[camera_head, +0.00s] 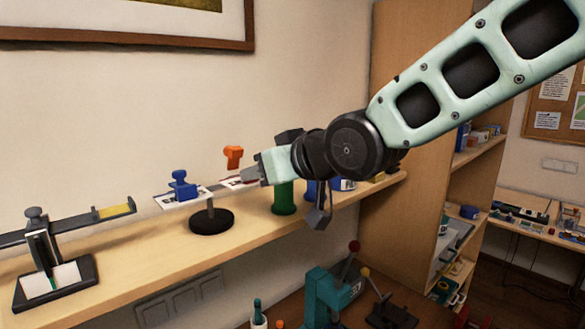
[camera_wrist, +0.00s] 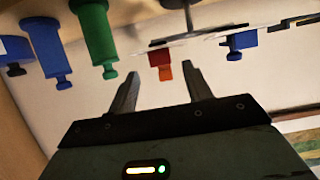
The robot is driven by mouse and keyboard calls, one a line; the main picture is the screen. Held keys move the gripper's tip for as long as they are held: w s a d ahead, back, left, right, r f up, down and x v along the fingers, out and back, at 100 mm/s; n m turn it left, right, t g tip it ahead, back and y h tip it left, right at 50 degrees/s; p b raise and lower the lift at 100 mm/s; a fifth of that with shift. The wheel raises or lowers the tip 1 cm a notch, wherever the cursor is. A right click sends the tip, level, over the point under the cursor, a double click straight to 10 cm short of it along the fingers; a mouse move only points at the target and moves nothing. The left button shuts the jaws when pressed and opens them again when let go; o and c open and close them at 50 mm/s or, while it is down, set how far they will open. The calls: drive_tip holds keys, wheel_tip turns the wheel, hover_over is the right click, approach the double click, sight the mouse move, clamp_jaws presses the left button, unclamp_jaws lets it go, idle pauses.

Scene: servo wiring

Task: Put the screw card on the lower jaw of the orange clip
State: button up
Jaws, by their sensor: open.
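The orange clip (camera_head: 233,155) stands at the right end of a stand with a round black base (camera_head: 211,222). A pale card with dark and red marks (camera_head: 235,183) lies flat below the clip's orange top, seemingly on its lower jaw; its print is too small to read. My gripper (camera_head: 248,174) is just right of the clip, and its body hides part of that end. In the wrist view my gripper (camera_wrist: 160,70) is open and holds nothing visible. The orange clip (camera_wrist: 161,68) shows between its fingertips, with the thin pale card (camera_wrist: 180,41) edge-on beside it.
A blue clip (camera_head: 180,186) with a white card is on the stand's left. A green post (camera_head: 284,198) and blue ones stand close to the right. A black holder (camera_head: 50,265) is on the shelf's left. A teal press (camera_head: 330,295) is lower down.

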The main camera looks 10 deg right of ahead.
drive_tip(key=p+v, duration=0.1)
drive_tip(key=v, duration=0.7)
drive_tip(key=shift+p, duration=0.3)
drive_tip(key=s+d+f+g+h, duration=0.3)
drive_tip(key=s+f+g, duration=0.2)
drive_tip(key=s+f, duration=0.5)
drive_tip(key=s+d+f+g+h, duration=0.4)
drive_tip(key=s+f+g, duration=0.2)
drive_tip(key=s+f, duration=0.4)
drive_tip(key=shift+s+d+n, duration=0.2)
drive_tip(key=shift+s+n, duration=0.2)
drive_tip(key=shift+s, duration=0.4)
drive_tip(key=shift+f, duration=0.25)
